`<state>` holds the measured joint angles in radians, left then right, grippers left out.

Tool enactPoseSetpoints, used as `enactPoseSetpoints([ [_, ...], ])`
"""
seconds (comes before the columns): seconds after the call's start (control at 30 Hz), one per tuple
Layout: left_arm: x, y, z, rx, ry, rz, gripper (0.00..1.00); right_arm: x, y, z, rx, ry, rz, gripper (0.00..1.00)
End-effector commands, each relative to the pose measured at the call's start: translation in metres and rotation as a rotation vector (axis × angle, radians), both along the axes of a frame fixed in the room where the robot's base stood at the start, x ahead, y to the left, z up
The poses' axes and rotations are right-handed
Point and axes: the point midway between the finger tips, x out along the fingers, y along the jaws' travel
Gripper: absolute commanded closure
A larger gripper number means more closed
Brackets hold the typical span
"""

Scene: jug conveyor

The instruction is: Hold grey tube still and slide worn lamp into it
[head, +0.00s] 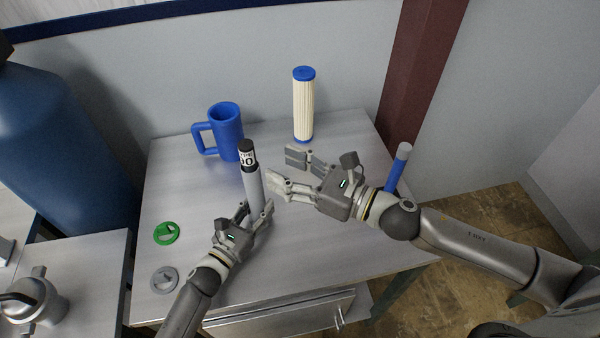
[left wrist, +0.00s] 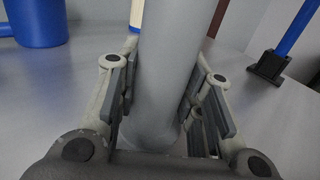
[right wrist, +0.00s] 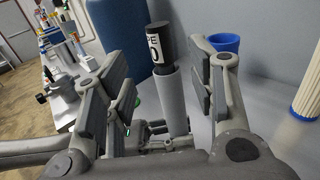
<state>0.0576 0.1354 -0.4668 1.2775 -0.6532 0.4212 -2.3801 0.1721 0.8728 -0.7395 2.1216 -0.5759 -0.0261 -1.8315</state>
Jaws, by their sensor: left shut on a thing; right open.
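The grey tube (head: 254,190) stands upright on the table, and my left gripper (head: 257,210) is shut around its lower part. The tube fills the middle of the left wrist view (left wrist: 168,85). A dark lamp with a white printed label (head: 247,154) sticks out of the tube's top, its lower part hidden inside the tube. The lamp also shows above the tube in the right wrist view (right wrist: 158,45). My right gripper (head: 285,172) is open and empty just right of the tube and lamp, its fingers apart from them.
A blue mug (head: 228,135) stands behind the tube. A white cartridge with blue ends (head: 303,108) stands at the back. A blue rod with a pale top (head: 396,170) stands right, partly behind my right arm. Green (head: 166,233) and grey (head: 164,280) discs lie front left.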

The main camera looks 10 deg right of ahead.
Motion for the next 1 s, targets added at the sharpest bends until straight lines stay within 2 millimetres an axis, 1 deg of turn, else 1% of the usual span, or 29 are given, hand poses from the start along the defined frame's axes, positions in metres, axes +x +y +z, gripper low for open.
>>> enactPoseSetpoints([
  [0.03,-0.002,0.002,-0.007,0.01,0.011,0.002,1.0,-0.005,-0.005,-0.001,-0.002,0.003,0.001,0.49],
  [0.33,-0.002,0.002,-0.007,0.009,0.012,0.002,1.0,-0.017,-0.018,-0.001,0.001,0.001,0.0,0.49],
  [1.0,-0.002,0.002,-0.007,0.009,0.012,0.002,1.0,-0.018,-0.02,0.0,0.0,0.0,0.001,0.49],
])
